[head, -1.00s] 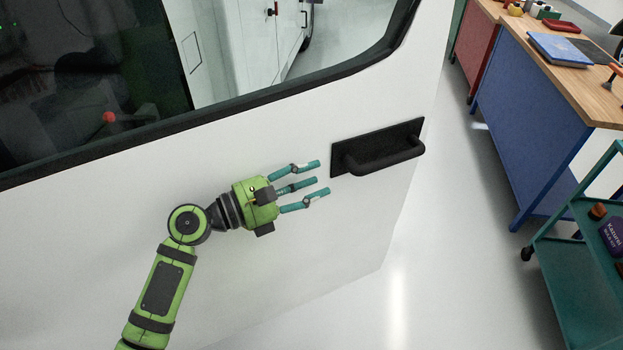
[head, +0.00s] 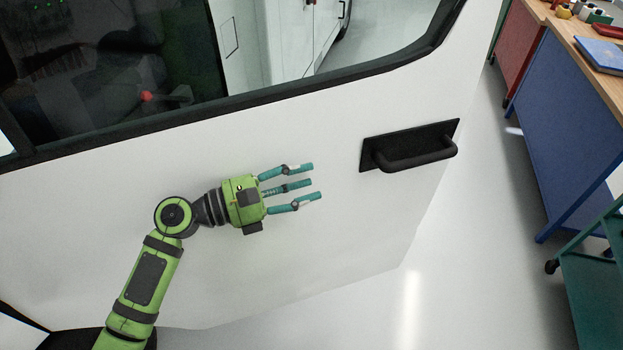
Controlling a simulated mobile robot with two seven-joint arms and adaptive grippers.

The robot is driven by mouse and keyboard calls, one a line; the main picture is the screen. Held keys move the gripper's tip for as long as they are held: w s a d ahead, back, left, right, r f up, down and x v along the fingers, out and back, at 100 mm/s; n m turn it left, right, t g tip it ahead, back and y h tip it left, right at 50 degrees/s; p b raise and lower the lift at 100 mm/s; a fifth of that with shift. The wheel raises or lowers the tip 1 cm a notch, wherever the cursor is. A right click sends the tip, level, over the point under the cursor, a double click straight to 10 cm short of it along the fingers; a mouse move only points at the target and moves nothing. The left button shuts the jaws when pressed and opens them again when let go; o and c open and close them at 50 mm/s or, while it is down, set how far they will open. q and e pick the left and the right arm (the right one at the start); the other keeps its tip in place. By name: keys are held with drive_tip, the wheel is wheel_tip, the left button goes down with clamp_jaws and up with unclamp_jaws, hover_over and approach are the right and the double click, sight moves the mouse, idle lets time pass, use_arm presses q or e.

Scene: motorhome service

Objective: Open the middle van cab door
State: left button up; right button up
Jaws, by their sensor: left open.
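The white van cab door (head: 330,240) fills the middle of the head view, with a dark-framed window across its upper part. Its black handle (head: 415,150), a bar on a black plate, sits near the door's right edge. My left gripper (head: 308,182) is green with teal fingers. It is open and empty, pointing right, in front of the door and to the left of the handle, with a clear gap to it. My right gripper is not in view.
A blue workbench (head: 570,120) with a wooden top and a red cabinet (head: 527,45) stand at the right. A green cart (head: 595,275) shows at the lower right. Pale floor (head: 470,270) is free between the door and these.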

use_arm(q)
drive_tip(key=shift+s+a, duration=0.1)
drive_tip(key=shift+a, duration=0.25)
drive_tip(key=shift+p, duration=0.3)
